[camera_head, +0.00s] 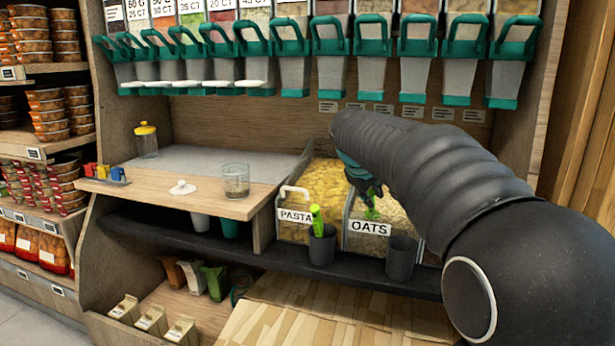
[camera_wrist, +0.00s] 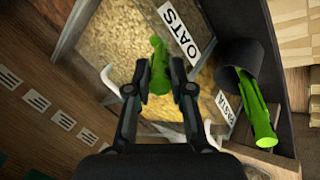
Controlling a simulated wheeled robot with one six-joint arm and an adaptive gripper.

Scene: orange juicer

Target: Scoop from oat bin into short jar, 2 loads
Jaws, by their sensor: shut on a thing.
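The oat bin (camera_head: 365,244) carries an OATS label and holds pale flakes; it also shows in the wrist view (camera_wrist: 181,32). My gripper (camera_head: 364,188) is over the bin, shut on a green scoop (camera_head: 371,210). In the wrist view, the scoop (camera_wrist: 158,65) sits between the fingertips (camera_wrist: 158,88) against the oats. Its bowl is partly hidden, so I cannot tell its load. The short jar (camera_head: 236,181) is clear, open and upright on the wooden counter, with something tan in its lower part. A white knobbed lid (camera_head: 182,188) lies left of it.
The pasta bin (camera_head: 296,234) adjoins the oat bin on the left. A dark cup (camera_head: 322,246) holds another green scoop (camera_head: 316,219); a second cup (camera_head: 400,258) stands before the oats. A yellow-lidded jar (camera_head: 147,142) stands at back left. Dispensers (camera_head: 372,45) hang above.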

